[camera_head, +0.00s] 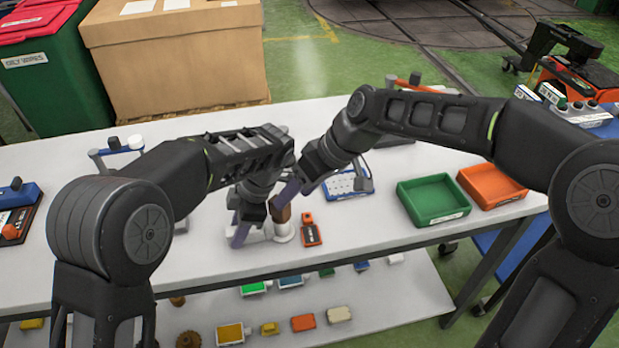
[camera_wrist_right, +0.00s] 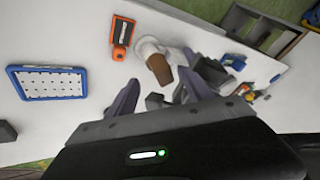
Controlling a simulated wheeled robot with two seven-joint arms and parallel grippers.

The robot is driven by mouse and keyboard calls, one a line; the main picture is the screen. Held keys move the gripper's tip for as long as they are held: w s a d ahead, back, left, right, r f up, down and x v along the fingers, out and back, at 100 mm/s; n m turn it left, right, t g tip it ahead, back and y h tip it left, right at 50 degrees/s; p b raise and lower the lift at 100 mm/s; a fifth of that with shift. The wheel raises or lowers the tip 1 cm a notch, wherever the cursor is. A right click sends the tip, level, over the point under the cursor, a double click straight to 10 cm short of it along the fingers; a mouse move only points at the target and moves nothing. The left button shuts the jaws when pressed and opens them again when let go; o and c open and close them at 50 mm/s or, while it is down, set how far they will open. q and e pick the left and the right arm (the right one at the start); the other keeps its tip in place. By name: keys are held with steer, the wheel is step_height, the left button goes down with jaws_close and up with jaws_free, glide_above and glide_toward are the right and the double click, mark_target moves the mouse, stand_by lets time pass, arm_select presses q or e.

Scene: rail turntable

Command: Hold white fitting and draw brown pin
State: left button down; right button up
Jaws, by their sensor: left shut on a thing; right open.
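The white fitting (camera_head: 284,234) stands on the white bench, and it also shows in the right wrist view (camera_wrist_right: 147,46). The brown pin (camera_head: 283,214) sticks up out of it; the right wrist view shows the pin (camera_wrist_right: 158,69) end-on and tilted. My left gripper (camera_head: 246,233) is shut on the fitting from the left; its fingers partly hide the fitting. My right gripper (camera_head: 291,196) is just above the pin. In the right wrist view its purple fingers (camera_wrist_right: 159,80) are spread, with the pin's top in line with the gap; contact cannot be told.
An orange-and-black device (camera_head: 311,234) lies close right of the fitting. A blue-framed tray (camera_head: 347,187) is behind it. A green bin (camera_head: 433,200) and an orange bin (camera_head: 491,184) stand at the right. The bench front is clear; a lower shelf (camera_head: 370,315) holds several parts.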

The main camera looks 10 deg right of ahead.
mark_target(281, 216)
steer(key=x, duration=0.5)
jaws_close()
steer(key=c, duration=0.6)
jaws_free()
steer(key=shift+c, duration=0.2)
jaws_close()
steer(key=shift+s, duration=0.1)
stand_by(0.6)
